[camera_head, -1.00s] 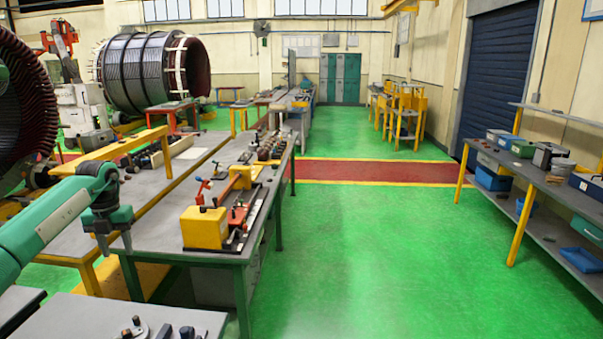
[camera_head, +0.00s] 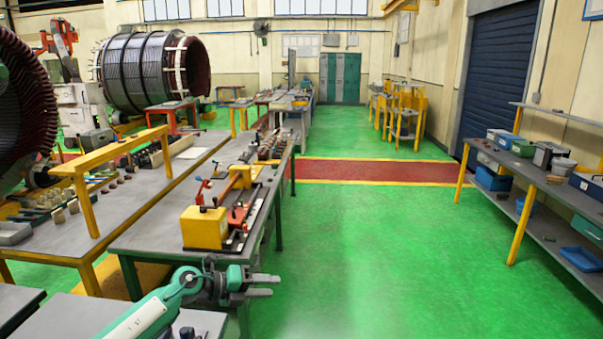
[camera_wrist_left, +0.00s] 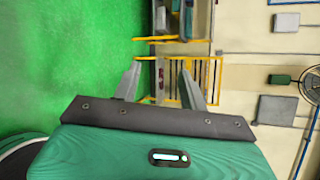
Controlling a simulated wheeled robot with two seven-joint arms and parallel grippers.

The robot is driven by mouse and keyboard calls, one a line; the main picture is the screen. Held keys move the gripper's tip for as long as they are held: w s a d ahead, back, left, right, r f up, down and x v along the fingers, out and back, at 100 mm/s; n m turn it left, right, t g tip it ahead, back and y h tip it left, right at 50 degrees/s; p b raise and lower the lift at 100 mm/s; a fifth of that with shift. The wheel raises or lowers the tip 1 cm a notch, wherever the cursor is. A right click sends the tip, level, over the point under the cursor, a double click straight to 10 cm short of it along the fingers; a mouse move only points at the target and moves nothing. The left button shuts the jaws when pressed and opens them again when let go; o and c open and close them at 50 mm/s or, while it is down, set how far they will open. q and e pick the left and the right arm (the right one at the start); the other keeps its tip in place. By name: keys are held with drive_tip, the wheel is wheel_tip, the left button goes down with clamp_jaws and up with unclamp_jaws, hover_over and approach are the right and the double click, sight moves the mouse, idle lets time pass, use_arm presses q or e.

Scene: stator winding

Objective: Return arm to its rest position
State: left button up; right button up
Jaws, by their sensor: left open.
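My left arm comes in from the bottom left in the head view, coloured green and grey. My left gripper (camera_head: 262,285) is low in front of the near workbench (camera_head: 160,240), pointing right over the green floor. Its two fingers are apart with nothing between them. In the left wrist view the open fingers (camera_wrist_left: 158,85) point away over the floor toward a distant yellow frame and the wall. My right gripper is not in view.
A yellow and red fixture (camera_head: 205,226) stands on the near bench. A second bench (camera_head: 60,236) with a yellow rail stands at left. A shelf bench (camera_head: 545,190) with boxes stands at right. The green floor (camera_head: 375,255) between is clear.

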use_arm(q)
drive_tip(key=s+d+r+n+t+h, duration=0.1)
drive_tip(key=s+d+r+n+t, duration=0.2)
drive_tip(key=s+n+t, duration=0.5)
drive_tip(key=s+a+f+n+t+y, duration=0.1)
drive_tip(key=s+a+f+n+y, duration=0.45)
drive_tip(key=n, duration=0.45)
drive_tip(key=s+a+f+n+t+y, duration=0.1)
drive_tip(key=s+a+f+n+y, duration=0.3)
drive_tip(key=a+n+y, duration=0.45)
drive_tip(key=s+a+f+n+g, duration=0.1)
drive_tip(key=s+f+n+g, duration=0.35)
drive_tip(key=s, duration=0.85)
drive_tip(key=s+a+f+n+g, duration=0.2)
drive_tip(key=s+f+g, duration=0.5)
drive_tip(key=s, duration=0.7)
wheel_tip(320, 180, down, 40)
drive_tip(key=g+b, duration=0.2)
drive_tip(key=b, duration=0.7)
drive_tip(key=s+a+f+b, duration=0.1)
drive_tip(key=s+f+b, duration=0.3)
drive_tip(key=s+f, duration=0.6)
drive_tip(key=s+a+f+b, duration=0.2)
drive_tip(key=s+f+b, duration=0.2)
drive_tip(key=s+f, duration=0.6)
wheel_tip(320, 180, down, 8)
drive_tip(key=shift+r+g, duration=0.2)
drive_tip(key=shift+g, duration=0.25)
